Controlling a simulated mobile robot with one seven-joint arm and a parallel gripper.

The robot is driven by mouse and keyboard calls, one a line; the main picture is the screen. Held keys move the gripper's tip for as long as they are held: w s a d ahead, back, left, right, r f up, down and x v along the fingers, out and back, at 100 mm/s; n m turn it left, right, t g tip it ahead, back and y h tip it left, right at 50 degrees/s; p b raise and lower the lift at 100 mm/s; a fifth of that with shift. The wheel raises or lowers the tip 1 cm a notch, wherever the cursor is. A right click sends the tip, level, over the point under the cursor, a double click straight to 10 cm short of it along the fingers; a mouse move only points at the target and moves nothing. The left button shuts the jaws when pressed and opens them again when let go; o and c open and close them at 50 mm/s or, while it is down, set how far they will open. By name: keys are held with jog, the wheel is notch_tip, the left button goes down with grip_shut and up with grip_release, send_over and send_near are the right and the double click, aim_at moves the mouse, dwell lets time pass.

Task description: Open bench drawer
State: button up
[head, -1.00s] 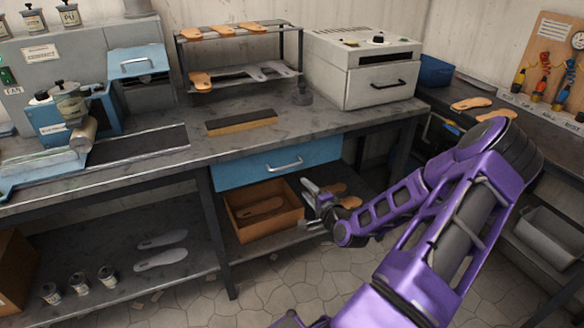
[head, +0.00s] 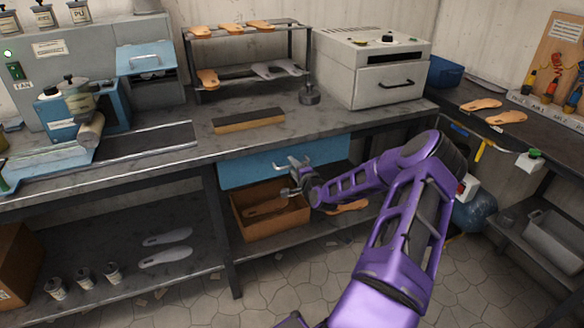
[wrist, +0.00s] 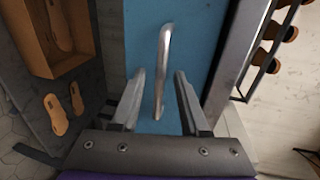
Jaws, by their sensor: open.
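The blue bench drawer (head: 238,173) sits under the worktop and looks shut, its front flush with the bench. In the wrist view the drawer front (wrist: 198,45) fills the middle. Its silver bar handle (wrist: 164,48) runs lengthwise there, its near end showing between my two fingers. My gripper (wrist: 160,74) is open and empty, one finger on each side of the handle's line. I cannot tell how deep the handle lies between them. In the head view my gripper (head: 291,177) is in front of the drawer and hides part of the handle.
An open wooden box (head: 243,226) with soles stands on the shelf below the drawer. The worktop (head: 320,122) above carries a dark-topped wooden block (head: 248,121) and a grey oven (head: 375,88). A bench leg (head: 223,235) stands left of the box.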

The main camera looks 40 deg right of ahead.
jog(key=shift+w+d+f, duration=0.1)
jog(key=shift+w, duration=0.35)
grip_shut()
dwell(1.2)
